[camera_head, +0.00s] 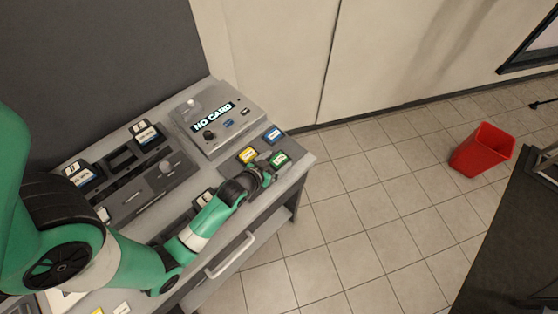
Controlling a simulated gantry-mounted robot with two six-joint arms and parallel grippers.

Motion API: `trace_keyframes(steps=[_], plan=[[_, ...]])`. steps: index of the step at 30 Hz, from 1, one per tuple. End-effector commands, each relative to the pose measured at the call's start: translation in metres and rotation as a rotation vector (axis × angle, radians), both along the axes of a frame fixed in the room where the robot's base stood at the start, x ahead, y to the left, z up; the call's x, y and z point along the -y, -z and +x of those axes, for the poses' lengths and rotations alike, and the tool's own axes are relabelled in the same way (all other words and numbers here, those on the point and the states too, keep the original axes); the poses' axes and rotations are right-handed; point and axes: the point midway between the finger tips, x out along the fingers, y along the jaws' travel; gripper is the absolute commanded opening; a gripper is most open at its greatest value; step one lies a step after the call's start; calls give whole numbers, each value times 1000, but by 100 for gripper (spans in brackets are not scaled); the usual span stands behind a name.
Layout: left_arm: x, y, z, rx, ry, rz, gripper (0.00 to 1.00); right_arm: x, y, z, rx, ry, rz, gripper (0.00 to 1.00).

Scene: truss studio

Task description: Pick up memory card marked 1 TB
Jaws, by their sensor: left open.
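Several small memory cards lie on the grey desk (300,162). One has a green label (280,158), one a yellow label (248,154) and one a blue label (273,134). The print on them is too small to read, so I cannot tell which is marked 1 TB. My left gripper (266,161) is open, low over the desk between the yellow and green cards, closest to the green one. I cannot tell whether it touches that card. Another dark card with a pale label (204,197) is partly hidden by my left arm. My right gripper is out of view.
A grey card reader (217,113) showing "NO CARD" stands behind the cards. A dark slotted holder (150,178) is to its left, with larger labelled cards (146,133) (82,174) standing at its back. A drawer handle (230,256) juts from the desk front. A red bin (482,150) stands on the floor.

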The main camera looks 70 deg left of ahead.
Motion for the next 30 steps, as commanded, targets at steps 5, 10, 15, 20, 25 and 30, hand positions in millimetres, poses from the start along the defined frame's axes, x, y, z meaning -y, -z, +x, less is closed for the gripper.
trace_keyframes(steps=[5,10,15,20,25,30], plan=[[0,0,0,0,0,0,89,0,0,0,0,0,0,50],[0,-1,0,0,0,0,60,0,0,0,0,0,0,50],[0,0,0,0,0,0,30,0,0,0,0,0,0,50],[0,0,0,0,0,0,1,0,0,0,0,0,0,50],[0,0,0,0,0,0,0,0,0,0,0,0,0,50],[0,-4,0,0,0,0,0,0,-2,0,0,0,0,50]])
